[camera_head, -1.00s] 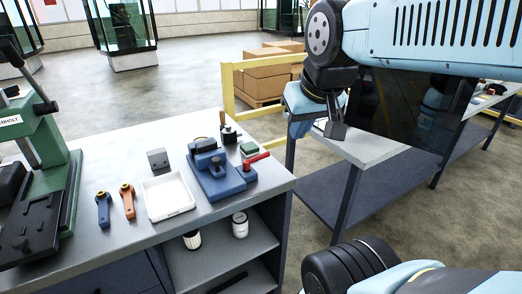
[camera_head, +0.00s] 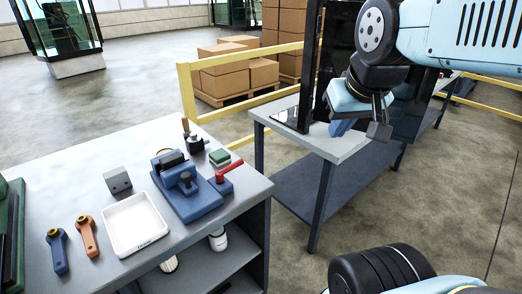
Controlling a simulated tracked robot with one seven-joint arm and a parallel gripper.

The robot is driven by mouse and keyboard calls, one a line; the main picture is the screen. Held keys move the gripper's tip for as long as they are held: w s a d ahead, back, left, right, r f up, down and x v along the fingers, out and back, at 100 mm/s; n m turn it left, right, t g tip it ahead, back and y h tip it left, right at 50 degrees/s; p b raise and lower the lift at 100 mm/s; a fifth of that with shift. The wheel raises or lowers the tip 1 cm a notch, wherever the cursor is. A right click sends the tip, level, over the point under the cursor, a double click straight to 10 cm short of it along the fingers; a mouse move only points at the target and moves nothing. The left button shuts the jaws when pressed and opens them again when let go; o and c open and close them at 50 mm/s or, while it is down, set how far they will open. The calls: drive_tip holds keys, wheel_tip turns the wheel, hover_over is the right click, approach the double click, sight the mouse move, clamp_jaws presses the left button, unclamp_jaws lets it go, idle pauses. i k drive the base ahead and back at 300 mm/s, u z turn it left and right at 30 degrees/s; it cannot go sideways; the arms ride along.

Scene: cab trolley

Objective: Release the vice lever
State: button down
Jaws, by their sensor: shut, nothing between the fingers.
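The blue vice (camera_head: 186,187) stands on the grey workbench, left of centre in the head view. A lever with a red handle (camera_head: 229,169) sits at its right side, near the bench's right edge. The handle slants up to the right from a small blue base. My gripper (camera_head: 379,120) is shut and empty, pointing down. In the picture it is well to the right of the vice and the lever, in front of the second table and a dark panel. It touches neither vice nor lever.
On the workbench (camera_head: 88,163) are a white tray (camera_head: 135,222), a grey block (camera_head: 117,180), a blue-handled tool (camera_head: 58,250), an orange-handled tool (camera_head: 87,235) and a green block (camera_head: 219,157). A second table (camera_head: 336,146), yellow rail (camera_head: 240,60) and boxes (camera_head: 225,76) stand behind.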

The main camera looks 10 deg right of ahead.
sight(220, 175)
drive_tip(key=z, duration=0.8)
drive_tip(key=k, duration=1.4)
drive_tip(key=u, duration=1.25)
drive_tip(key=i, duration=1)
drive_tip(key=z, duration=0.1)
